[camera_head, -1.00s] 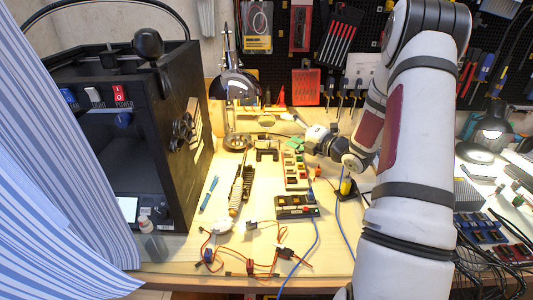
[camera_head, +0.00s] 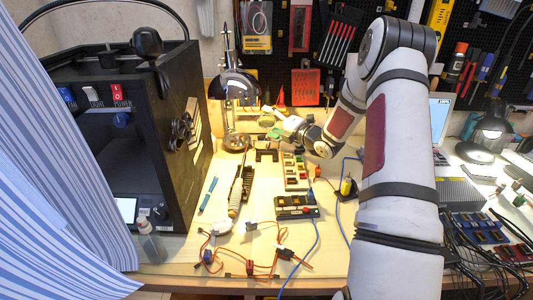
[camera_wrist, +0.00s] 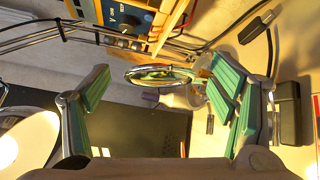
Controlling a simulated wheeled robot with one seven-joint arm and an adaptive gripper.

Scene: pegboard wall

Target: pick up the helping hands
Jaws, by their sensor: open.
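The helping hands show in the wrist view as a round magnifying lens (camera_wrist: 158,75) in a shiny metal rim, seen nearly edge-on. In the head view the lens (camera_head: 266,120) is a small round shape beside the desk lamp's base, partly covered by my gripper (camera_head: 273,122). In the wrist view my gripper (camera_wrist: 160,100) is open, with one green-padded finger on each side. The lens lies beyond and between the fingers, closer to the right one. I cannot tell whether the right finger touches it. The base and clips are not clear.
A desk lamp (camera_head: 236,85) stands close to my gripper. A small switch box (camera_head: 296,208), wires and tools lie on the wooden table (camera_head: 180,258) in front. A pegboard with tools is behind.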

